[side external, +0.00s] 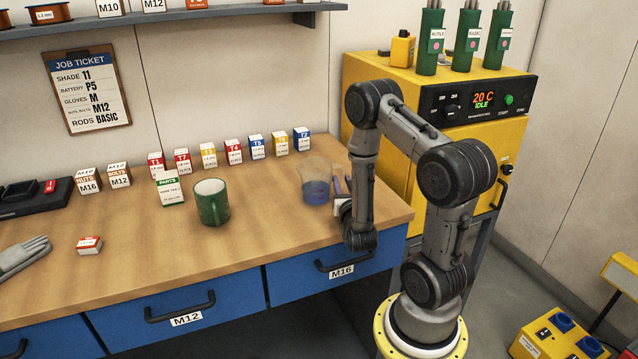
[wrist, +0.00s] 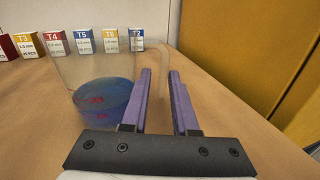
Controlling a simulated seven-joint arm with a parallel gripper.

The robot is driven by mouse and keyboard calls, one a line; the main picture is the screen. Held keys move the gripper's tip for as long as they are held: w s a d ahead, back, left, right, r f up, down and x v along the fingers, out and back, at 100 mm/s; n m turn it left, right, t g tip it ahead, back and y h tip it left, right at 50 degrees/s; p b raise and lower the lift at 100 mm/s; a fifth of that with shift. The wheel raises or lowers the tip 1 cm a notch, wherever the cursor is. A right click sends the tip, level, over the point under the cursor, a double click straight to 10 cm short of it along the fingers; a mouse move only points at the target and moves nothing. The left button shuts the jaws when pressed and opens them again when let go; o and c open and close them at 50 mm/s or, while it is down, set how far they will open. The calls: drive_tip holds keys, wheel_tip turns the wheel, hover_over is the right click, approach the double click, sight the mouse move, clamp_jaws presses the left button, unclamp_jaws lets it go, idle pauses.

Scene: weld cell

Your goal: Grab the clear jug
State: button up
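The clear jug (side external: 315,188) stands upright near the right end of the wooden bench, with blue liquid in its lower part. In the wrist view the jug (wrist: 103,95) is left of my fingers, and its see-through handle reaches right, toward the gap between them. My gripper (wrist: 160,72) is open, with two purple fingers apart and the left one close beside the jug's body. In the side view my gripper (side external: 339,183) is low over the bench, just right of the jug. Whether a finger touches the handle is unclear.
A green mug (side external: 212,203) stands left of the jug. Several small labelled boxes (side external: 233,152) line the back of the bench. A yellow welding machine (side external: 400,115) stands behind on the right. The bench front between mug and jug is clear.

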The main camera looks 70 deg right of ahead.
drive_tip(key=x, duration=0.5)
drive_tip(key=shift+s+d+r, duration=0.15)
drive_tip(key=shift+r, duration=0.15)
clamp_jaws()
drive_tip(key=shift+r, duration=0.1)
idle(1.0)
